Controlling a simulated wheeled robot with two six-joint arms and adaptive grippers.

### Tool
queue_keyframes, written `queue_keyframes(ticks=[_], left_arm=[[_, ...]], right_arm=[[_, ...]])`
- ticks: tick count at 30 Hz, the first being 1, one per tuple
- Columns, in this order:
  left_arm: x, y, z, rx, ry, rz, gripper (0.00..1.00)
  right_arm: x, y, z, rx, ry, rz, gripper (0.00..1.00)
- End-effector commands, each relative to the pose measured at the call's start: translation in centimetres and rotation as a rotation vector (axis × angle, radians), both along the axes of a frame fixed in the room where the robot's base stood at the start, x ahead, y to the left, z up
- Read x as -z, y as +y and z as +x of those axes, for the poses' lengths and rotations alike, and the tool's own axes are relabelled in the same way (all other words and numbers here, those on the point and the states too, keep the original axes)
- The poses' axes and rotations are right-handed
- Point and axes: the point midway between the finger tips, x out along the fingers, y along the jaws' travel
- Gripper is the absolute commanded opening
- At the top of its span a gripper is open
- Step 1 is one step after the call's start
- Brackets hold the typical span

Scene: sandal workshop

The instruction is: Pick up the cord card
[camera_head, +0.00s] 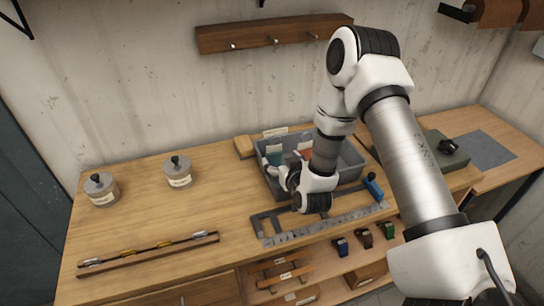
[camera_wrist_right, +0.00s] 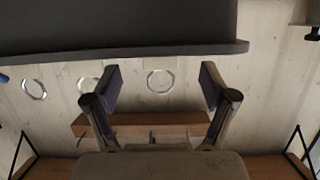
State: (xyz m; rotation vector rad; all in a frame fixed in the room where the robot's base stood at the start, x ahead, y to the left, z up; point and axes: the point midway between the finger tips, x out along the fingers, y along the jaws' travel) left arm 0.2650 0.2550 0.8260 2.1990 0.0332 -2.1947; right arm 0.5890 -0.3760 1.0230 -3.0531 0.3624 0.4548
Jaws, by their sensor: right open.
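I cannot single out the cord card for sure. Small dark blue, brown and green pieces, perhaps wound cord, sit in the shelf below the worktop: the blue piece (camera_head: 340,246), the brown piece (camera_head: 364,238) and the green piece (camera_head: 386,231). A grey tray (camera_head: 350,160) on the worktop holds pale and teal items, too small to name. My right arm reaches down in front of it and hides part of it. My right gripper (camera_wrist_right: 160,72) is open, with nothing between its fingers in the right wrist view. My left gripper is not in view.
A grey metal template (camera_head: 325,228) lies before the tray, with a blue-handled tool (camera_head: 372,186) beside it. Two lidded jars, the left jar (camera_head: 101,190) and the right jar (camera_head: 179,172), stand at left. A wooden rack (camera_head: 145,262) holds slim tools. The left-middle worktop is clear.

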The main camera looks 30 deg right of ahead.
Motion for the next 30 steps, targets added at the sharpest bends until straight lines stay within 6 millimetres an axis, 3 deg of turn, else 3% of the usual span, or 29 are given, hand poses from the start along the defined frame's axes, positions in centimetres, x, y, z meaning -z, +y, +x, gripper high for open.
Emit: queue_keyframes(ticks=[4,7,15,21,30], left_arm=[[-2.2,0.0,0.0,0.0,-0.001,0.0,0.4],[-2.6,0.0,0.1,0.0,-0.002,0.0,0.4],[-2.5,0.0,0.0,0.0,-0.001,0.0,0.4],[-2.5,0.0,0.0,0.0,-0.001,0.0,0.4],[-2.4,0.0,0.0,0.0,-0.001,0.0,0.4]], right_arm=[[0.1,-0.3,2.4,-0.002,0.0,-0.003,0.84],[0.9,-0.7,3.9,-0.002,0.0,-0.003,0.84],[1.5,-0.9,4.6,-0.001,0.001,0.001,0.84],[1.5,-0.9,4.6,0.0,0.001,0.0,0.17],[1.5,-0.9,4.5,0.0,0.002,0.0,0.17]])
